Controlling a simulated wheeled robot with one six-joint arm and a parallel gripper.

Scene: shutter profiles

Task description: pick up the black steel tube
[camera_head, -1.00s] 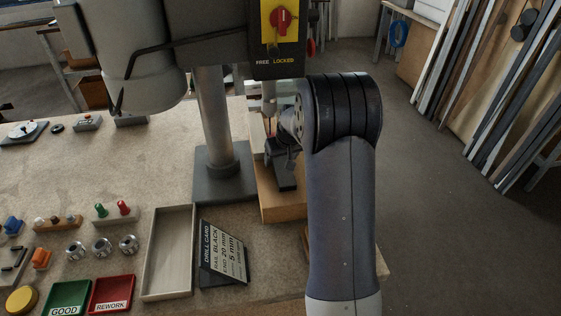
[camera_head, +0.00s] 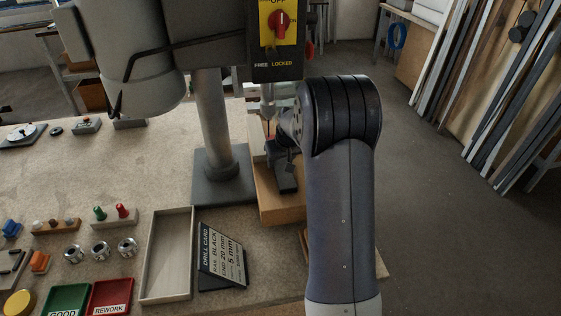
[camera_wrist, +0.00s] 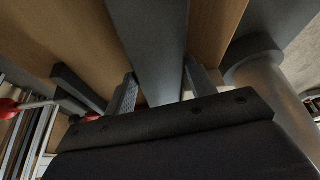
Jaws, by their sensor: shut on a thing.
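The black steel tube (camera_wrist: 155,40) shows in the wrist view as a dark grey, flat-sided bar. It runs from the top edge down between the two fingers of my gripper (camera_wrist: 162,88). The fingers stand on either side of it, shut on it. In the head view my gripper (camera_head: 283,170) is a small dark shape at the wooden block, left of my arm's big joint. There I cannot tell the tube from the dark gripper parts, and my arm hides the area to the right.
A wooden block (camera_head: 283,208) stands beside the drill column (camera_head: 214,125) and its base. An empty tray (camera_head: 168,255) and a drill card (camera_head: 222,252) lie at the front. Green (camera_head: 67,298) and red (camera_head: 111,296) trays are further left.

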